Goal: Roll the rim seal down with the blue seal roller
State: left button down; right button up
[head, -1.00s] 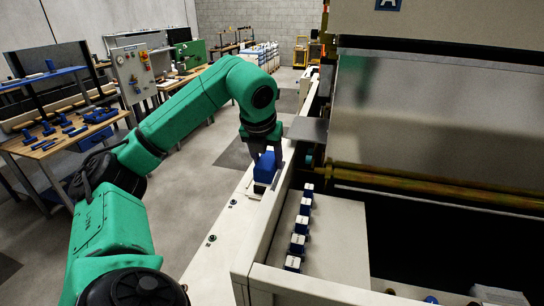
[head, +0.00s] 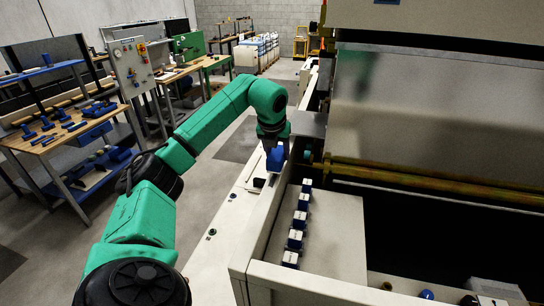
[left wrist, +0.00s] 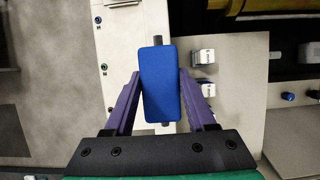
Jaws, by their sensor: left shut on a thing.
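The blue seal roller (head: 275,160) is held in my left gripper (head: 272,148), above the pale machine edge in the head view. In the left wrist view the roller (left wrist: 160,82) is a blue block with short dark ends showing at top and bottom. The purple fingers of my left gripper (left wrist: 159,95) close on its two sides. I cannot pick out the rim seal for certain in either view. My right gripper is not in view.
A row of several blue-and-white blocks (head: 299,221) stands on the pale panel (head: 335,235) right of the roller. A dark opening (head: 440,235) and a brass-coloured bar (head: 430,178) lie beyond. A bench (head: 60,140) with blue tools stands at the left.

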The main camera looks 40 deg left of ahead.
pick_arm(q)
jog(key=w+a, duration=0.1)
jog(key=w, duration=0.1)
jog(key=w+a, duration=0.2)
jog(key=w, duration=0.1)
jog(key=w+a, duration=0.1)
jog(key=w, duration=0.2)
jog(key=shift+a, duration=0.15)
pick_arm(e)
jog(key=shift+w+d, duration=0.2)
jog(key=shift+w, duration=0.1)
pick_arm(q)
jog(key=shift+s, duration=0.1)
jog(key=shift+s, duration=0.1)
jog(key=shift+f, duration=0.15)
jog(key=shift+f+b, duration=0.3)
jog(key=shift+f, duration=0.35)
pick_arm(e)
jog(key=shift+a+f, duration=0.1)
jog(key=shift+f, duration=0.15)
